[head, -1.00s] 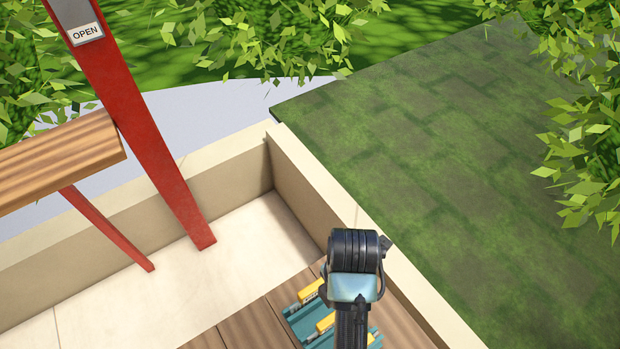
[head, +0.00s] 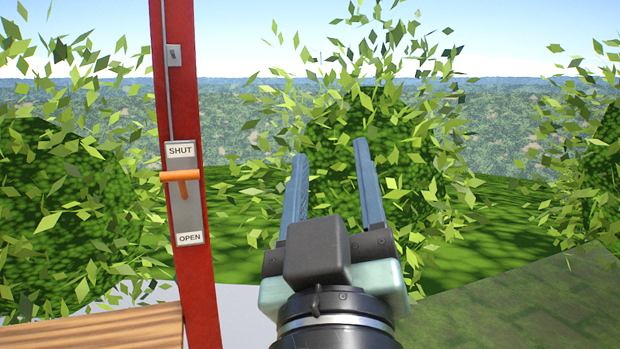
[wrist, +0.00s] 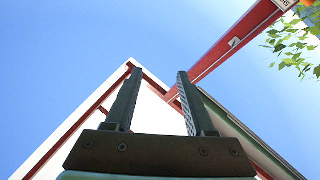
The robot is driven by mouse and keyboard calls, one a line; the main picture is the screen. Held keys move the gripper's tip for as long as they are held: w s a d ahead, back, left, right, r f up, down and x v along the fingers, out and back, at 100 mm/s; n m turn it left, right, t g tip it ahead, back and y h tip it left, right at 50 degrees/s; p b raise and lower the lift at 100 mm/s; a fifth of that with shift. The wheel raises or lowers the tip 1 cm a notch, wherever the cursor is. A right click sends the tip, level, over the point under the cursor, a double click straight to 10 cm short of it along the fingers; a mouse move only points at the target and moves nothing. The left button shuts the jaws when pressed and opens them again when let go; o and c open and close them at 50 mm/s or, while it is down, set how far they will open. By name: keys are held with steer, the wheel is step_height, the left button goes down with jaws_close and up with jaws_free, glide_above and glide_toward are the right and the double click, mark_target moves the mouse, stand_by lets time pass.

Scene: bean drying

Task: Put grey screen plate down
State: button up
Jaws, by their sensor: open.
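My gripper (head: 330,150) points up and away in the head view, with its two long blue-grey fingers apart and nothing between them. The wrist view also shows the gripper (wrist: 155,75) open and empty, facing a roof edge and the sky. No grey screen plate can be made out in either current view.
A red post (head: 187,170) left of my gripper carries a plate marked SHUT and OPEN, with an orange lever (head: 180,177) near SHUT. A wooden board (head: 100,328) is at the lower left. Green paving (head: 520,305) lies at the right, with leafy bushes (head: 370,140) behind.

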steer(key=s+a+r+m+t, duration=0.1)
steer(key=s+r+m+t, duration=0.2)
steer(key=s+r, duration=0.4)
steer(key=shift+s+a+r+t+y, duration=0.15)
steer(key=shift+a+r+t+y, duration=0.2)
steer(key=shift+r+t+y, duration=0.05)
